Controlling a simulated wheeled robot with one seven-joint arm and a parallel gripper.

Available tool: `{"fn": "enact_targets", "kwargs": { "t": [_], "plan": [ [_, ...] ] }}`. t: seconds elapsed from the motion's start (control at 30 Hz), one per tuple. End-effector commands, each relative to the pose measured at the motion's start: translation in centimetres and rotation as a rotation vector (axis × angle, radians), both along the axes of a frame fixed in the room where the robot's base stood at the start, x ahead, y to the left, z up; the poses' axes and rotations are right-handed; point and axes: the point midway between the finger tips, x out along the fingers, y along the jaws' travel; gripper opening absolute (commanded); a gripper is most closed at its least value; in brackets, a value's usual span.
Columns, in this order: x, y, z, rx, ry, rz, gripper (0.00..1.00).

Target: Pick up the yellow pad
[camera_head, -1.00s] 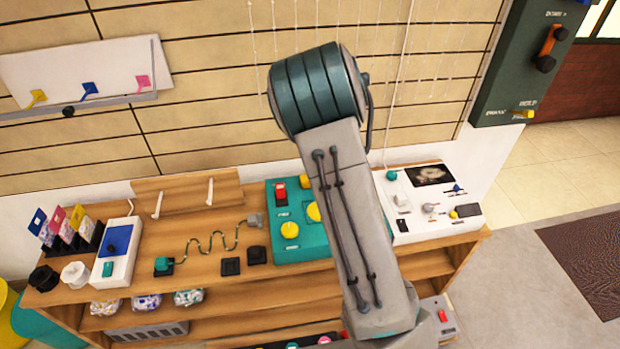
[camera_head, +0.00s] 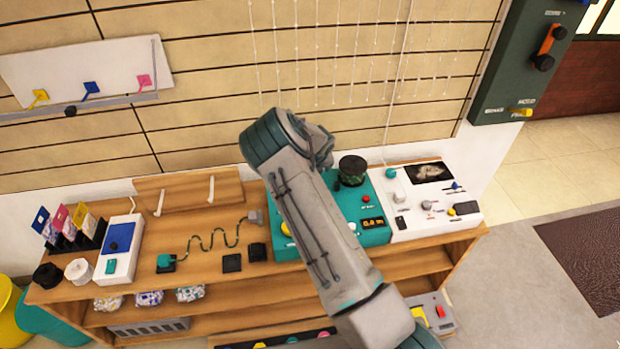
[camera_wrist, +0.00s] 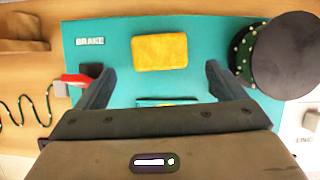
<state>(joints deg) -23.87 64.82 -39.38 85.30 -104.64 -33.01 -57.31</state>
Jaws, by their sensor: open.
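The yellow pad (camera_wrist: 159,52) shows in the wrist view as a rounded rectangle on a teal panel (camera_wrist: 118,48) marked BRAKE. My gripper (camera_wrist: 159,69) is open and empty, its two dark fingers apart on either side, just below the pad in that picture. The pad appears to lie between and beyond the fingertips, and I see no contact. In the head view my arm covers much of the teal panel (camera_head: 374,237). A bit of yellow shows at the arm's left edge there, but I cannot tell whether it is the pad.
A black-topped green cylinder (camera_wrist: 287,58) stands on the panel close to the right finger. A red switch (camera_wrist: 76,80) is beside the left finger. A white panel (camera_head: 437,218) adjoins on the right. A wavy wire (camera_head: 212,238) lies left on the wooden bench.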

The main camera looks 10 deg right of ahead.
Motion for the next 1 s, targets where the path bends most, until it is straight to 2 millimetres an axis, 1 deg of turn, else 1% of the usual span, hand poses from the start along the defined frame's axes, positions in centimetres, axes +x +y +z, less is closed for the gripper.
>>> {"fn": "enact_targets", "kwargs": {
  "t": [0.1,0.33,0.5,0.6,0.7,0.8,1.0],
  "plan": [
    [0.3,0.0,-0.8,0.000,0.000,-0.001,0.91],
    [1.0,0.0,-1.8,0.000,0.000,-0.001,0.91],
    [2.1,0.1,-3.4,0.000,0.001,-0.001,0.91],
    [2.6,0.1,-4.5,0.000,0.000,0.000,0.91],
    [2.9,0.2,-5.2,0.001,-0.001,-0.002,0.91],
    [3.0,0.2,-5.6,0.001,-0.001,-0.003,0.91],
    [3.0,0.2,-5.6,0.001,-0.001,-0.003,0.91]
  ]
}}
